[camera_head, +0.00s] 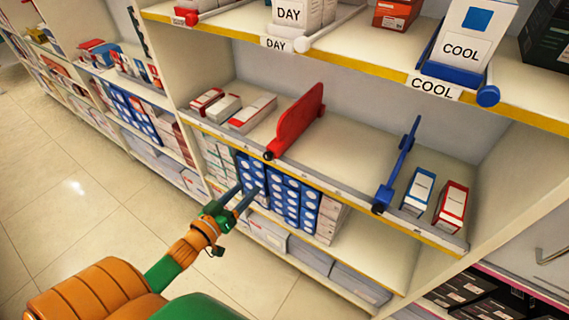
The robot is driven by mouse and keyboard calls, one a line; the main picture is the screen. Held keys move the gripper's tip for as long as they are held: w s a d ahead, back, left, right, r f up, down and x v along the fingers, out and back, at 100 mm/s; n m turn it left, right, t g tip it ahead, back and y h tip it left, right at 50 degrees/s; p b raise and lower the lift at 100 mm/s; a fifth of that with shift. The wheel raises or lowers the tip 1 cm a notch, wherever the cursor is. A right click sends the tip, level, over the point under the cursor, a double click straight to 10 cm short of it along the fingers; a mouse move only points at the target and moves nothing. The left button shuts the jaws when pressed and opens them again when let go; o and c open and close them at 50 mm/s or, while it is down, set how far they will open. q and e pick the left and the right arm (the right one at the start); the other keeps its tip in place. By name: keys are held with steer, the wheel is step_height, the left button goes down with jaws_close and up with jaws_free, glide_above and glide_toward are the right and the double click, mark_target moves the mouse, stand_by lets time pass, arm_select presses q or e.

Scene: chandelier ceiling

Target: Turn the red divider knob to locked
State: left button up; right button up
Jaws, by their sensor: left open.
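The red divider (297,120) stands upright on the middle shelf, running from front to back. Its dark knob (268,156) sits at the divider's front end, by the shelf's yellow edge. The knob is too small to tell its setting. My left gripper (249,190) is open and empty, below and to the left of the knob and apart from it. Its two dark fingers point up toward the shelf, in front of the blue boxes. My right gripper is not in view.
A blue divider (398,168) stands farther right on the same shelf, with two small boxes (419,190) beside it. Several boxes (232,108) lie left of the red divider. The shelf between the dividers is clear.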

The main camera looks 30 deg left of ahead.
arm_select(q)
steer(key=t+h, duration=0.1)
steer(key=t, duration=0.1)
glide_toward(266, 158)
steer(key=w, duration=0.7)
steer(key=shift+w+d+r, duration=0.25)
steer(key=shift+w, duration=0.1)
steer(key=shift+w+d, duration=0.1)
steer(key=shift+w, duration=0.2)
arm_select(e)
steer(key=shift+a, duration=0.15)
arm_select(q)
steer(key=shift+s, duration=0.1)
jaws_close()
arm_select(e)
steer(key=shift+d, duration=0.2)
